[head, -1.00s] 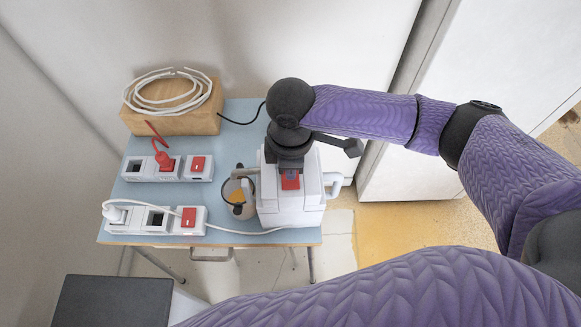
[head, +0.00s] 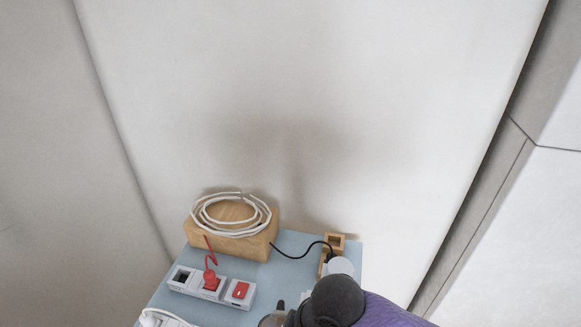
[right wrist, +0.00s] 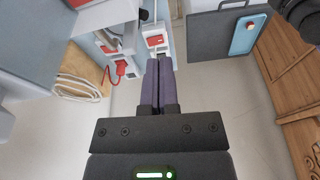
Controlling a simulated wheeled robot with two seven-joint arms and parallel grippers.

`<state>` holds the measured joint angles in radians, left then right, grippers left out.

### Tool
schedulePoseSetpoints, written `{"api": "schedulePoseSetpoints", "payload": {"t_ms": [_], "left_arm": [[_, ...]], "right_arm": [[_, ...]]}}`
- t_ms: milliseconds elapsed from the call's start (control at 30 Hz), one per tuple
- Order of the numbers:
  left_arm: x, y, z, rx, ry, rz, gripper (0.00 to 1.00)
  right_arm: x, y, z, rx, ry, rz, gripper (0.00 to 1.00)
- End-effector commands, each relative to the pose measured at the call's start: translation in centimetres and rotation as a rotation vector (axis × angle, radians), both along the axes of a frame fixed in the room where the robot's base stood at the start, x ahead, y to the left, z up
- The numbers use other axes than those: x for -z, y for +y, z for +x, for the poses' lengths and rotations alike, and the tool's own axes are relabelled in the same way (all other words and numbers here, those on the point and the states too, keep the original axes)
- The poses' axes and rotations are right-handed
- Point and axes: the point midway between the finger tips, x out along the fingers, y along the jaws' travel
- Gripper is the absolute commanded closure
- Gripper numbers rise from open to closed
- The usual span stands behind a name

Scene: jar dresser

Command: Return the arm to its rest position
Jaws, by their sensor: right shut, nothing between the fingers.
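My right arm comes in at the bottom of the head view, with a dark round joint and a purple link over the front of the blue table (head: 300,262). Its gripper is not visible in the head view. In the right wrist view my right gripper (right wrist: 159,64) is shut and empty, its two fingers side by side. The fingers point toward white sockets with a red switch (right wrist: 155,40); I cannot tell how far off these are. My left gripper is in neither view.
In the head view a wooden block (head: 233,246) carries a coiled white cable (head: 215,224). A socket strip (head: 240,294) has a red plug (head: 210,281). A small wooden holder (head: 335,240) stands at the back right, with a pale wall behind. The wrist view shows a dark panel (right wrist: 212,38).

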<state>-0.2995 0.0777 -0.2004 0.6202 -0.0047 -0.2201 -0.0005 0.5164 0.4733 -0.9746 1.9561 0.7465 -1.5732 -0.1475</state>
Motion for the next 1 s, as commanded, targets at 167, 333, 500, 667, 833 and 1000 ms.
{"api": "schedulePoseSetpoints", "payload": {"t_ms": [167, 333, 500, 667, 833, 1000], "left_arm": [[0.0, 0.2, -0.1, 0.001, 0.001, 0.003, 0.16], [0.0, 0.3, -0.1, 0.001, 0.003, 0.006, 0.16], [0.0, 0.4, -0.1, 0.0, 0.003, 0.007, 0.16], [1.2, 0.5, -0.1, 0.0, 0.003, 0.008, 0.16], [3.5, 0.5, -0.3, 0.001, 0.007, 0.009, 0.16], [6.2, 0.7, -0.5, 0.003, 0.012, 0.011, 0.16]], "right_arm": [[-0.4, 1.1, -2.8, 0.306, -0.034, 0.194, 1.0], [0.1, -2.7, -4.5, 0.625, -0.05, 0.199, 1.0], [1.0, -8.2, -7.5, 0.914, -0.061, 0.1, 1.0], [4.3, -11.9, -9.7, 1.07, -0.062, -0.012, 1.0], [12.5, -11.8, -9.3, 1.057, -0.031, -0.034, 1.0], [22.0, -11.9, -10.7, 1.044, 0.009, -0.064, 1.0]]}}
